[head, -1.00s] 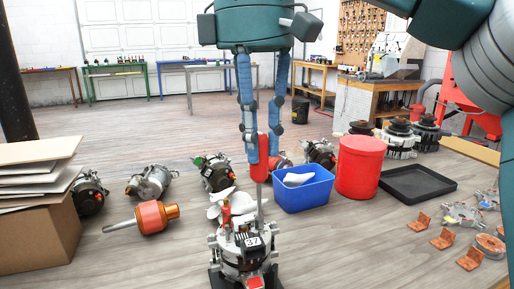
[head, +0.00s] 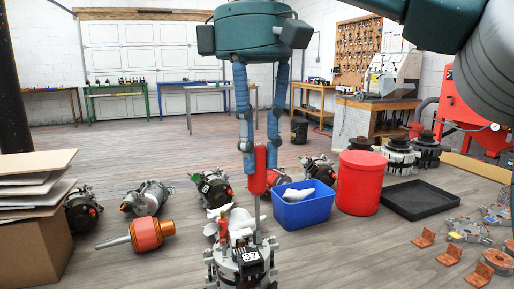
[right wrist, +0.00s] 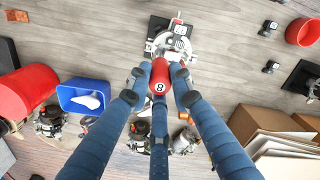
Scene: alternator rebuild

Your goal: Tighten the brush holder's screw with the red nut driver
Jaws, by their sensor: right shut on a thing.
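The red nut driver (head: 259,170) stands upright, its thin grey shaft running down to the alternator tagged 37 (head: 243,270). My right gripper (head: 260,155) comes from above, its blue fingers shut around the driver's red handle. In the right wrist view the handle's round end, marked 8 (right wrist: 160,78), sits between the fingers over the alternator (right wrist: 180,42). The driver's tip reaches the top of the alternator near the tag; the screw and the brush holder are too small to make out, so I cannot tell if the tip is seated. My left gripper is not in view.
A blue bin (head: 303,212) with a white item, a red canister (head: 361,183) and a black tray (head: 419,199) stand to the right. An orange rotor (head: 146,234) and a cardboard box (head: 30,245) are on the left. Several alternators stand behind. Copper-coloured parts (head: 450,254) lie front right.

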